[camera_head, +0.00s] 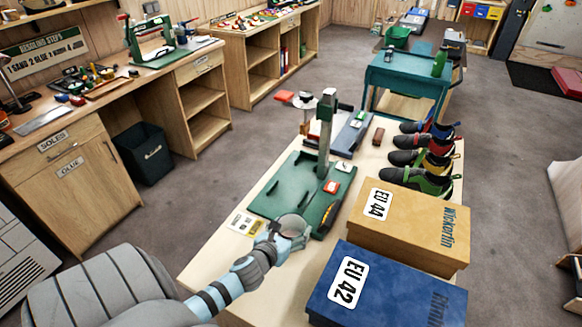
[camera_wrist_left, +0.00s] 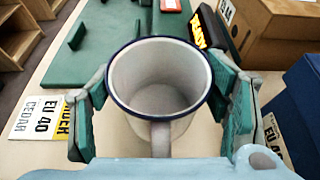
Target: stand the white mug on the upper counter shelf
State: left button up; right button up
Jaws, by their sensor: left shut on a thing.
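The white mug (camera_wrist_left: 160,85) has a dark blue rim, and its handle points toward the wrist. My left gripper (camera_wrist_left: 165,105) is shut on it, with one green-padded finger on each side. In the head view the mug (camera_head: 293,226) looks upright and empty in my left gripper (camera_head: 284,236), at the near edge of the green board. I cannot tell if its base touches the table. The wooden counter at left has open shelves, an upper one (camera_head: 200,98) and a lower one (camera_head: 208,128). My right gripper is not in view.
The green board (camera_head: 285,195) with a post (camera_head: 325,130) stands on the table. A yellow EU 44 box (camera_head: 405,225) and a blue EU 42 box (camera_head: 395,290) are to the right, with several shoes (camera_head: 425,165) behind. A dark bin (camera_head: 145,155) and open floor lie before the counter.

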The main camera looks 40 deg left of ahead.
pick_arm(q)
jog(key=f, duration=0.1)
jog(key=f+b, duration=0.2)
jog(key=shift+s+f, duration=0.2)
jog(key=shift+s, duration=0.1)
jog(key=shift+r, duration=0.3)
jog(key=shift+f, duration=0.3)
jog(key=o, duration=1.2)
jog(key=shift+o, duration=0.2)
jog(key=shift+r, duration=0.1)
jog(key=shift+r, duration=0.1)
